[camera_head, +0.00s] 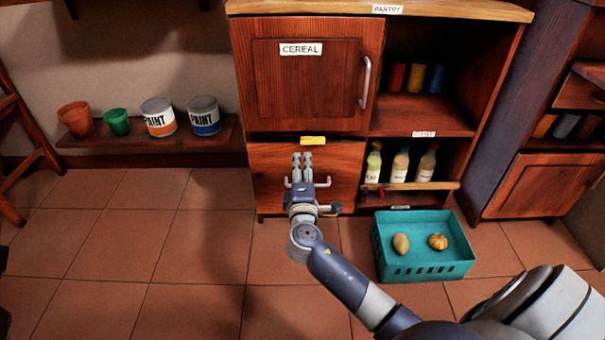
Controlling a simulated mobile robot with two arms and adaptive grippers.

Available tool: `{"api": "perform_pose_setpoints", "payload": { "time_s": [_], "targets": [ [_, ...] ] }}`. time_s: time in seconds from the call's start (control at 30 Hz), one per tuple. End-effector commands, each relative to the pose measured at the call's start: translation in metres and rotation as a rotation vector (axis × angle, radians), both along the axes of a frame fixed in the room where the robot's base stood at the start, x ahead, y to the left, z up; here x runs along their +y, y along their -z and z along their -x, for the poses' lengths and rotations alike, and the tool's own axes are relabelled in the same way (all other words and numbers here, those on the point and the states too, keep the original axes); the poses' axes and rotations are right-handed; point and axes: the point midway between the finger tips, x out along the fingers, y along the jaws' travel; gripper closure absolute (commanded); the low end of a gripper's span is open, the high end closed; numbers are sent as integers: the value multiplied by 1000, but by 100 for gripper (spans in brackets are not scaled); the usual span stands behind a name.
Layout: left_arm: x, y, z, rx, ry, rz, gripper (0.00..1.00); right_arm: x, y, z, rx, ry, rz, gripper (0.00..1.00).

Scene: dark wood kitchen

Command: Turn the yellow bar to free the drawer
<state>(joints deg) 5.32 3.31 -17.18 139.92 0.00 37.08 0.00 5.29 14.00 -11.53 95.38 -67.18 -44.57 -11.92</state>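The yellow bar (312,140) lies level across the seam between the cereal door and the drawer (268,168) below it. The drawer is closed, and its pale handle (326,181) is partly hidden behind my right gripper (303,156). My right gripper points up the picture toward the bar, with its fingertips just below and slightly left of it. Its fingers are close together with nothing visible between them. The fingertips look apart from the bar, but the depth gap is hard to judge. My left gripper is not in view.
The cereal door (300,85) above is closed. Bottles (400,165) stand on the shelf at right behind a wooden rail (425,186). A teal crate (425,272) holding two vegetables sits on the floor. Paint cans (203,115) and pots stand left. The left floor is clear.

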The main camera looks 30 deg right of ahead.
Motion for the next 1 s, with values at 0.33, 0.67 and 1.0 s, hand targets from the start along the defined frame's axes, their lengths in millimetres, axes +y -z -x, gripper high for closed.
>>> {"api": "perform_pose_setpoints", "payload": {
  "time_s": [0.33, 0.67, 1.0],
  "targets": [
    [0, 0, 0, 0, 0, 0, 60, 12, 0, 20, 0, 0, 1, 65],
    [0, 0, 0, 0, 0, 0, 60, 12, 0, 19, 0, 0, 0, 65],
    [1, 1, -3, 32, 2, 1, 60, 74, -16, 14, -52, -230, -161, 65]
  ]
}}
